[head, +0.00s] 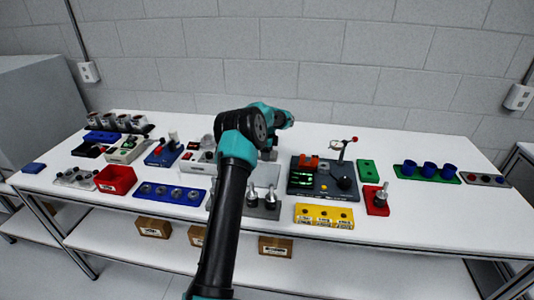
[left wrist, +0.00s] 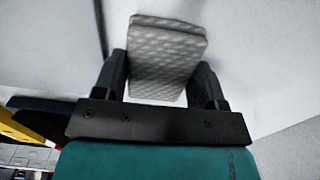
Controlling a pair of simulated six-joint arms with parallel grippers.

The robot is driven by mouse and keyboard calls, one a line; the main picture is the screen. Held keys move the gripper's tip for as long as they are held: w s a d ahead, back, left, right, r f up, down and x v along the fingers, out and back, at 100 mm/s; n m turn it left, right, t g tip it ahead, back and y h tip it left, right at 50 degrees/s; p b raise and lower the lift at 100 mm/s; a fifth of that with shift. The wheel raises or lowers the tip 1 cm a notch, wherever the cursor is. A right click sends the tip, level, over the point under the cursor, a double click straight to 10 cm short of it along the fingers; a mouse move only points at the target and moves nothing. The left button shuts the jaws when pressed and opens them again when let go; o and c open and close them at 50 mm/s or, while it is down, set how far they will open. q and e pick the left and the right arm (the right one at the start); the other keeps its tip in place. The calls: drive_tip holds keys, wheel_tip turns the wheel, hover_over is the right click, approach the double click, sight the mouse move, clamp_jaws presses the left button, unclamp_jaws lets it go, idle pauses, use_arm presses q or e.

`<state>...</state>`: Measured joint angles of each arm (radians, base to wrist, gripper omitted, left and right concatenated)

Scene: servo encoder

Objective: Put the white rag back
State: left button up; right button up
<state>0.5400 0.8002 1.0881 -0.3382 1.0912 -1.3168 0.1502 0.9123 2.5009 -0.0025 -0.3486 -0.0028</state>
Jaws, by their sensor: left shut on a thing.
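The white rag (left wrist: 168,45) shows in the left wrist view as a folded, thick, quilted pad, light grey-white in this light. My left gripper (left wrist: 160,82) is shut on it, with one dark finger on each side of the pad. The pad sticks out past the fingertips. In the head view my left arm rises through the middle and reaches over the table; its fingers and the rag are mostly hidden behind the arm there. My right gripper is in neither view.
The white table (head: 430,225) holds a dark fixture board (head: 322,190), a yellow block (head: 324,216), a red bin (head: 115,180), a blue holed strip (head: 170,193) and a green cup rack (head: 428,173). Bare tabletop lies at the back and front right.

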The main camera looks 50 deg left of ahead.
use_arm(q)
drive_tip(key=o, duration=0.6)
drive_tip(key=shift+f, duration=0.1)
wheel_tip(320, 180, up, 12)
idle(0.4)
